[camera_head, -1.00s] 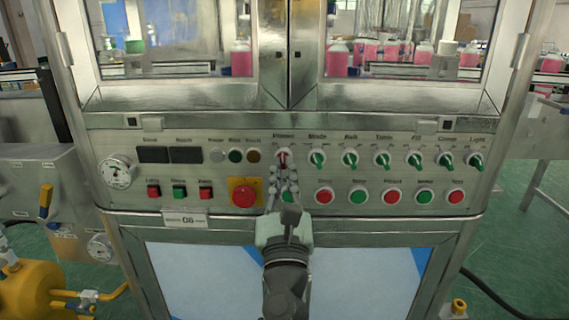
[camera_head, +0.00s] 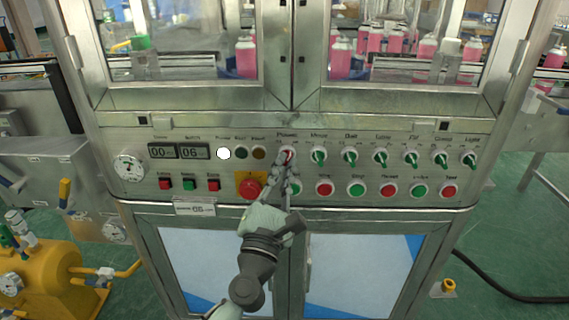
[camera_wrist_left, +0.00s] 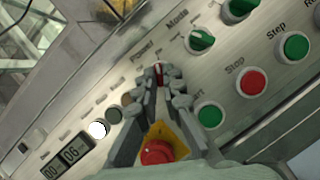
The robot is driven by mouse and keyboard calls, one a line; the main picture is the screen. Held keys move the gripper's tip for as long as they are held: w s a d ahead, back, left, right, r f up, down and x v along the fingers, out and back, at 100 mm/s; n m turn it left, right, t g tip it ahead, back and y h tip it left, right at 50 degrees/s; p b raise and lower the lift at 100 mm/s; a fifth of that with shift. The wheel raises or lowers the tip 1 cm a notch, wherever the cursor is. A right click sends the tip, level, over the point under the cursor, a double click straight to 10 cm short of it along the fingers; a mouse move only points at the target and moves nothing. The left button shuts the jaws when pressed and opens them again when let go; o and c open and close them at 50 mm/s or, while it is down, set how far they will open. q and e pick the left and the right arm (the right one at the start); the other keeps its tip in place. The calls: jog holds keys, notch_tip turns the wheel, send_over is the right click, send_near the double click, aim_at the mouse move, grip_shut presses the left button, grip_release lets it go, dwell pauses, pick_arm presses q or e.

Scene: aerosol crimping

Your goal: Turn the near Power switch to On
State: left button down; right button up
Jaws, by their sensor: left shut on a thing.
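The near Power switch (camera_head: 287,155) is a red rotary knob on the steel control panel, at the left end of the upper row of knobs. My left gripper (camera_head: 287,163) reaches up to it from below and is shut on it. In the left wrist view the red knob (camera_wrist_left: 159,74) sits between the two fingertips, which cover part of it. The white lamp (camera_head: 224,154) on the panel is lit, and the two displays (camera_head: 178,152) show digits. My right gripper is not in view.
Several green knobs (camera_head: 350,157) continue the row to the right. A red mushroom button on a yellow plate (camera_wrist_left: 157,151) lies just below my fingers. Red and green push buttons (camera_head: 388,190) line the lower row. Cabinet doors with glass stand above.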

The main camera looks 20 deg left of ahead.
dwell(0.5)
pick_arm(q)
jog(key=c, duration=1.7)
grip_release()
jog(key=shift+s, duration=0.1)
jog(key=v, duration=1.2)
